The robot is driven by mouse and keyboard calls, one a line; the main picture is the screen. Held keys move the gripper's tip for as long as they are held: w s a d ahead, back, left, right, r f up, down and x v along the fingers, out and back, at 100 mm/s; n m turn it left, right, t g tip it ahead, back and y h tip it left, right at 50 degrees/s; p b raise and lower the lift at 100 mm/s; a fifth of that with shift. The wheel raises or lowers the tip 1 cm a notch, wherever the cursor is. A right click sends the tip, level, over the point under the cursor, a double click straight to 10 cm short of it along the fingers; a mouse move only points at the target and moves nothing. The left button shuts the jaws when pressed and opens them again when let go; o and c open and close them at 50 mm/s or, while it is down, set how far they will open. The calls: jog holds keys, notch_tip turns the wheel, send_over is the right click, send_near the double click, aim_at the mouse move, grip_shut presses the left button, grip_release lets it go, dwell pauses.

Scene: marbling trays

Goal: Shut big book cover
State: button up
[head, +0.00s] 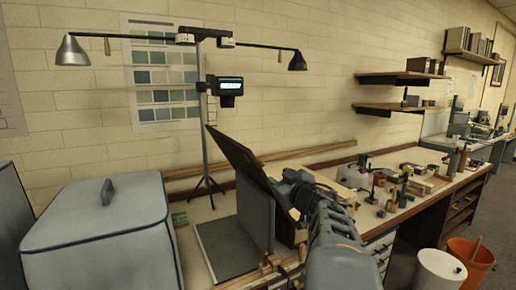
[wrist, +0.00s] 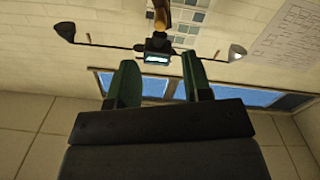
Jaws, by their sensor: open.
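The big book seems to be the open piece on the bench in the head view. Its flat grey part (head: 222,252) lies on the bench. A grey upright panel (head: 256,212) stands at its right side, apparently the raised cover. A dark brown board (head: 236,152) slants down to the right behind and above this panel. My gripper (head: 292,188) is just right of the board and panel, on their far side from the flat part; I cannot tell whether it touches them. In the wrist view my gripper (wrist: 160,80) has two dark fingers spread apart, with nothing held between them.
A large grey box (head: 100,235) with a handle stands at the left. A two-armed lamp stand with a lit display (head: 230,87) rises behind the book. Bottles and small tools crowd the bench at right. A white bin (head: 440,270) and an orange bucket (head: 470,262) stand on the floor.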

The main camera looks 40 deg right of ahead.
aim_at(263, 165)
jog(key=w, duration=0.4)
jog(key=w+d, duration=0.1)
jog(key=w, duration=0.4)
jog(key=w+d, duration=0.1)
jog(key=w, duration=0.3)
jog(key=shift+w+r+p, duration=0.25)
jog(key=shift+r+p, duration=0.1)
jog(key=shift+p, duration=0.05)
jog(key=shift+c, duration=0.3)
grip_shut()
